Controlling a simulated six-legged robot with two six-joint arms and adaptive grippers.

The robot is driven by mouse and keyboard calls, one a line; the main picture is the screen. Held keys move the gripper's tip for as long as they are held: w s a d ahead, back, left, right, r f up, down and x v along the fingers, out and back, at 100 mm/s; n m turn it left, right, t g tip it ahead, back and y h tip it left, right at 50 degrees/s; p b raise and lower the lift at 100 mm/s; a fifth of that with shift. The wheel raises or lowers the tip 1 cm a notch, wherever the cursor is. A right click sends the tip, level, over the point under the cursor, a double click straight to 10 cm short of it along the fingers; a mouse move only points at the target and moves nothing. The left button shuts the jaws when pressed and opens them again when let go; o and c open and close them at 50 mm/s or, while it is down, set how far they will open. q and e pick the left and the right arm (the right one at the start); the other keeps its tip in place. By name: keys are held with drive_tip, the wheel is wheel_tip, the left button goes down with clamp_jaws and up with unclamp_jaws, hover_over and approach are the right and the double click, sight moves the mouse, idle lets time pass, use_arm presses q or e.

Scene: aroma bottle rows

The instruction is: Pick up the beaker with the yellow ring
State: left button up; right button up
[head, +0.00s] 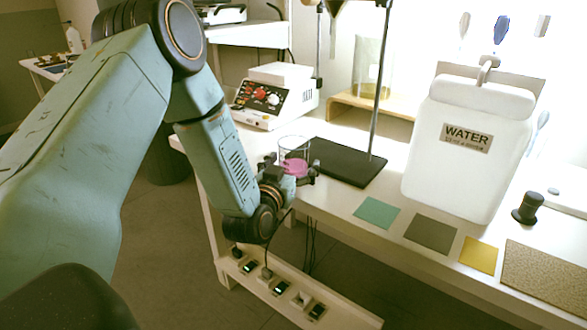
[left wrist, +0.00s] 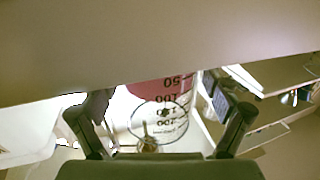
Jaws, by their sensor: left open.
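A clear glass beaker (head: 294,146) with pink contents stands near the left front corner of the white bench. In the left wrist view the beaker (left wrist: 160,118) shows black volume marks and lies between the two fingers. I cannot make out a yellow ring on it. My left gripper (head: 291,167) is open at the beaker, with a finger on each side of its lower part. The left wrist view shows the fingers (left wrist: 168,110) spread apart. I cannot tell whether either finger touches the glass. My right gripper is not in view.
A black stand base (head: 345,165) with an upright rod is just right of the beaker. A white WATER jug (head: 465,175) stands further right. Green (head: 377,213), grey (head: 431,233) and yellow (head: 479,255) mats lie along the front edge. A control box (head: 262,100) is behind.

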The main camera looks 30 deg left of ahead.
use_arm(q)
drive_tip(key=shift+w+d, duration=0.1)
drive_tip(key=shift+c, duration=1.2)
drive_tip(key=c, duration=1.2)
drive_tip(key=shift+d+r+m+h+p, duration=1.05)
drive_tip(key=shift+d+r+p, duration=1.15)
drive_tip(key=shift+r, duration=3.85)
drive_tip(key=shift+s+d+f+m+g+h+p, duration=0.3)
drive_tip(key=shift+s+d+f+m+h+p, duration=0.5)
drive_tip(key=shift+s+d+f+h, duration=1.3)
drive_tip(key=shift+s+d+f+m+g+h+p, duration=0.35)
drive_tip(key=shift+s+d+f+m+h, duration=0.85)
drive_tip(key=shift+s+d, duration=1.85)
drive_tip(key=shift+s+d+f+m+g+h+p, duration=0.4)
drive_tip(key=shift+s+d+f+m+h, duration=1)
drive_tip(key=shift+s, duration=2)
